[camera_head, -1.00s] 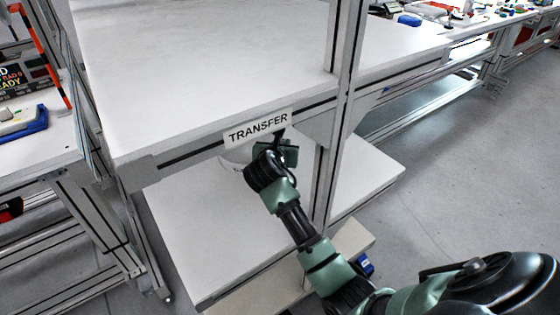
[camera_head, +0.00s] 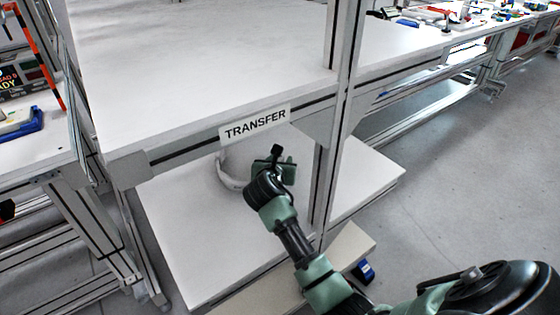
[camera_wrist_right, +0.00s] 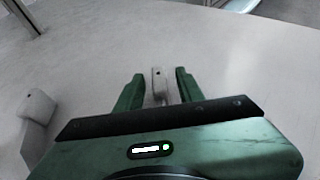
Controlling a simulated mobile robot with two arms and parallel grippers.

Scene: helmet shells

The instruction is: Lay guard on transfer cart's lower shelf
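The guard (camera_head: 228,180) is a whitish curved piece lying on the lower shelf (camera_head: 200,245) of the transfer cart, partly hidden by the upper shelf's edge and my arm. My right gripper (camera_head: 278,160) is just right of it, under the upper shelf's front edge. In the right wrist view, my right gripper's green fingers (camera_wrist_right: 158,90) are apart. One pale end of the guard (camera_wrist_right: 158,82) shows between them with gaps on both sides, and another pale part shows at left. My left gripper is not in view.
The upper shelf (camera_head: 190,60) with its TRANSFER sign (camera_head: 255,124) overhangs my right gripper. A cart post (camera_head: 335,150) stands right of my forearm. The lower shelf's front is bare. Another bench (camera_head: 40,140) stands at left.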

